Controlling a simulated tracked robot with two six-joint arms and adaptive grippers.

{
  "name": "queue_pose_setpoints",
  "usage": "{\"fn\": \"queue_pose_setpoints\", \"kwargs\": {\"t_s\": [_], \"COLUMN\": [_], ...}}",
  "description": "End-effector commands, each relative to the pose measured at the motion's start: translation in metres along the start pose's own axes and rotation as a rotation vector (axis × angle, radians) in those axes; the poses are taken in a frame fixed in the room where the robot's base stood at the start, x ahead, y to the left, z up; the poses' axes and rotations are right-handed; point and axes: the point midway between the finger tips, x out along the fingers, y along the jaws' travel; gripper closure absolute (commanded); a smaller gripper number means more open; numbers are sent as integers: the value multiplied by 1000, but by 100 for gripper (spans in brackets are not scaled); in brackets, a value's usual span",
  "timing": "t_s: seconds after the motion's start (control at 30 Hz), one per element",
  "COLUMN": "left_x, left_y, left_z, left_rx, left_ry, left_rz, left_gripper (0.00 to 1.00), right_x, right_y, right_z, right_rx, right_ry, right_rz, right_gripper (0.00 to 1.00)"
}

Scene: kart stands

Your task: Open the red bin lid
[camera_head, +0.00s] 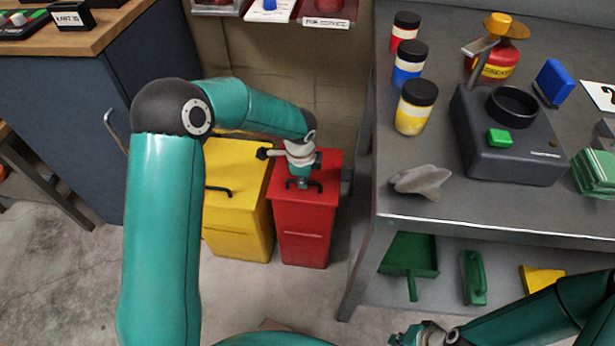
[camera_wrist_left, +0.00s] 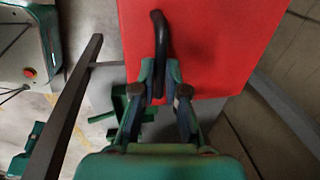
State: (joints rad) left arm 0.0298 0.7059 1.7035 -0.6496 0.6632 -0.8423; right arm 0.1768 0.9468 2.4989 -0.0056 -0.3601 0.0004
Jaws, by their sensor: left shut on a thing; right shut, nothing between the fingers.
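The red bin (camera_head: 307,232) stands on the floor beside a yellow bin, and its lid (camera_head: 326,165) looks closed in the head view. My left gripper (camera_head: 303,185) is over the lid, shut on the lid's black handle. In the left wrist view, the handle (camera_wrist_left: 160,40) rises from the red lid (camera_wrist_left: 215,45), and its near end sits between the two fingertips of my left gripper (camera_wrist_left: 159,88). My right gripper (camera_head: 420,335) is at the bottom edge of the head view, shut and empty, away from the bin. Its fingertips are small and partly cut off.
The yellow bin (camera_head: 238,225) with a black handle stands just left of the red bin. A grey table (camera_head: 450,215) with jars and a dark device (camera_head: 510,140) stands at the right. A blue-grey cabinet (camera_head: 60,130) is at the left. Bare floor lies in front of the bins.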

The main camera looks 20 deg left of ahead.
Motion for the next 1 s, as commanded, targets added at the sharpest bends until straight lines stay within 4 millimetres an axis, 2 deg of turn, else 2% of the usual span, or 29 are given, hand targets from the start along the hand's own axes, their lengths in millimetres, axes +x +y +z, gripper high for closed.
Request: {"fn": "queue_pose_setpoints", "kwargs": {"t_s": [0.03,0.4,0.7,1.0], "left_x": [-11,-35,-59,-70], "left_y": [-9,-28,-57,-80], "left_z": [2,6,7,7], "left_rx": [-3,-3,-5,-3], "left_ry": [1,-4,-4,-5], "left_rz": [-3,74,72,75], "left_gripper": [100,100,100,100], "right_x": [-13,-64,-87,-99], "right_y": [-5,-23,-31,-36], "right_z": [0,0,0,1], "right_rx": [0,0,0,0], "right_ry": [0,0,0,0], "right_rz": [0,0,0,0], "right_gripper": [100,100,100,100]}}
